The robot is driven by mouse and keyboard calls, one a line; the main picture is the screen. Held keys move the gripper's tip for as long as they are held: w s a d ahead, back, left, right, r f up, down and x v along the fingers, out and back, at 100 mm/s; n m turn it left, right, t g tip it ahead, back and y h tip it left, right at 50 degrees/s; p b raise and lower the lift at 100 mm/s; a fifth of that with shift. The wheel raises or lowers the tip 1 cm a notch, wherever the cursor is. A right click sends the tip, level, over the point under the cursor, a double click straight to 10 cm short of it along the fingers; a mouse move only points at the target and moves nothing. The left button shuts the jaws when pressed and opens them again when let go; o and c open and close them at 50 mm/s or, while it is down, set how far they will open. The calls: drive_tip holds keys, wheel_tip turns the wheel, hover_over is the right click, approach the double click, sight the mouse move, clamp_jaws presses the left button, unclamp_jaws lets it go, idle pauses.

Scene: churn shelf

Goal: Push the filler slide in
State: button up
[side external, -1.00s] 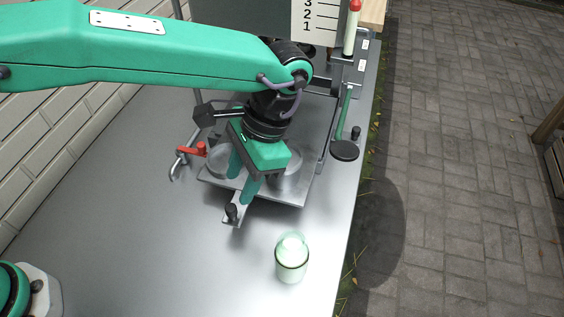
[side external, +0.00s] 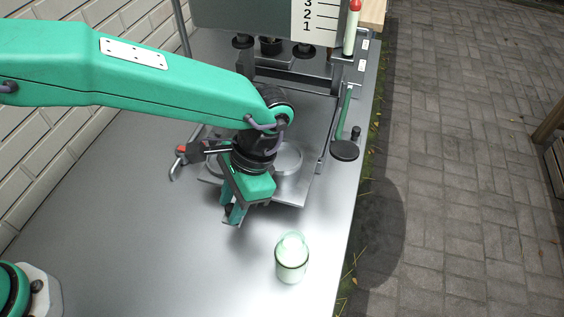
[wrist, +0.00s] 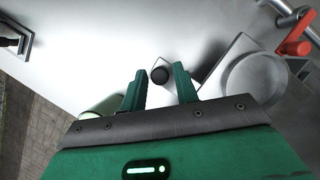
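The filler slide (side external: 292,191) is a flat grey metal plate with round recesses, lying low on the metal table. A short tab with a black knob (wrist: 160,75) sticks out of its near edge. In the side view my gripper (side external: 234,216) is down at that tab and mostly hides it. In the wrist view my gripper (wrist: 158,82) is open, with the knob between or just beyond its two green fingertips. Gaps show on both sides of the knob, and nothing is gripped. The slide's far part runs under the grey frame.
A pale green glass jar (side external: 291,262) stands on the table to the right of my gripper. A red-handled lever (side external: 184,150) is left of the slide. A green lever with a black disc (side external: 344,150) is on the right. The near left table is clear.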

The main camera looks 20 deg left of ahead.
clamp_jaws()
drive_tip(key=shift+w+d+r, duration=0.1)
drive_tip(key=shift+w, duration=4.65)
drive_tip(key=shift+o, duration=1.7)
unclamp_jaws()
drive_tip(key=shift+v, duration=3.8)
drive_tip(key=shift+w+r, duration=0.1)
drive_tip(key=shift+c, duration=0.2)
